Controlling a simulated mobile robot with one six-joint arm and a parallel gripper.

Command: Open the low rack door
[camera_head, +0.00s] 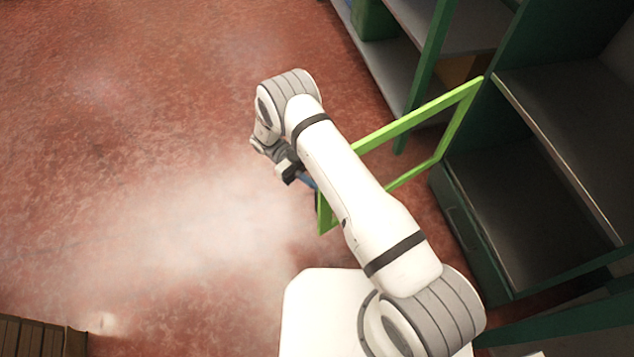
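The low rack door is a bright green frame (420,115). It stands swung out from the dark green rack (478,225), reaching left over the red floor. Its far upper corner is close to a rack post. My white arm crosses in front of the door and hides its middle. My gripper (296,175) is at the door's free left end, beside the frame's left edge. The arm and the small view hide the fingertips, so I cannot tell whether they touch or grip the door. A small blue part shows beside the gripper.
The rack's lower shelf (520,190) is in view and looks empty. Another shelf unit (400,70) stands at the top right, with a green box (373,20) on it. A wooden crate (38,338) is at the bottom left. The red floor to the left is clear.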

